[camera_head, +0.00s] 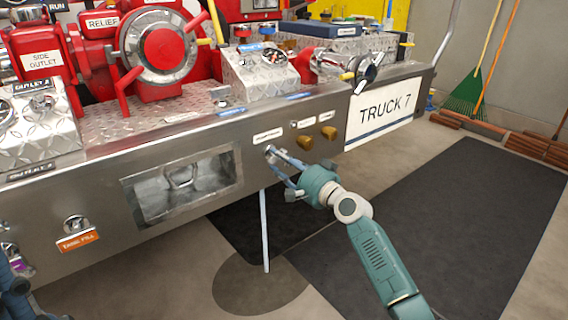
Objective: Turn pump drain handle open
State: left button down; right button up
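My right gripper (272,159) is at the front steel panel, just below a small white label (267,134) whose text is too small to read. Its two fingers reach to a small metal fitting on the panel, likely the pump drain handle, and look spread apart around it. The fingers hide most of the fitting, so its angle and any contact are unclear. A thin pale-blue stream (264,230) runs straight down from below the panel to the floor, ending at a dark round patch (258,288). Dark blue parts (16,290) at the lower left edge may be my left arm; its fingertips are not clear.
Two brass knobs (304,142) sit close right of my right gripper. A recessed window (182,188) and a tank fill knob (75,223) are to the left. Red valves and a large wheel (160,45) stand above. A dark mat (440,230) covers open floor at right.

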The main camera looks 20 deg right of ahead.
jog(key=v, duration=1.2)
